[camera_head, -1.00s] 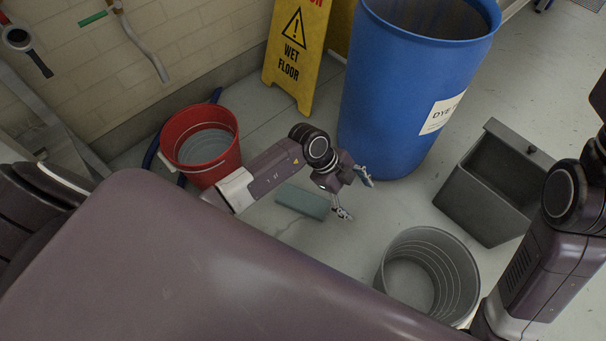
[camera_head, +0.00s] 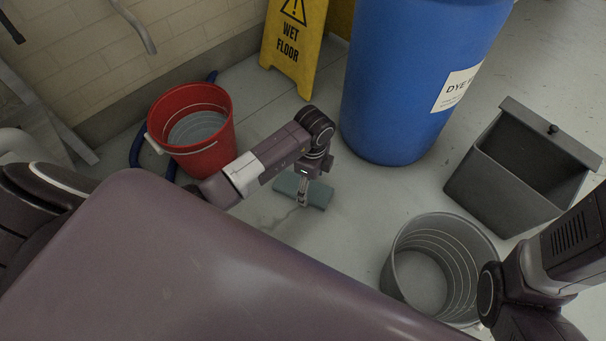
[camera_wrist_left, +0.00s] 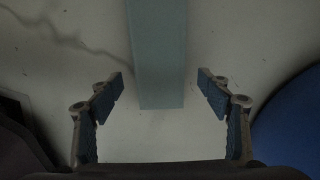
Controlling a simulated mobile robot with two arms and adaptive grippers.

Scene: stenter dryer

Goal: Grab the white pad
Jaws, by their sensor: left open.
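The pad (camera_head: 318,194) is a flat, pale teal-grey block lying on the floor between the red bucket and the blue barrel. My left gripper (camera_head: 302,202) is over it in the head view and hides its middle. In the left wrist view the pad (camera_wrist_left: 158,55) runs down from the top edge, its near end between and slightly beyond the fingertips. The left gripper (camera_wrist_left: 160,82) is open, with a finger on each side and clear gaps to the pad. My right arm shows at the right of the head view, but its gripper is not visible.
A red bucket (camera_head: 190,133) stands left of my left arm. A blue barrel (camera_head: 415,90) and a yellow wet floor sign (camera_head: 291,45) stand behind. A grey round bin (camera_head: 440,268) and a grey square bin (camera_head: 520,165) are at the right.

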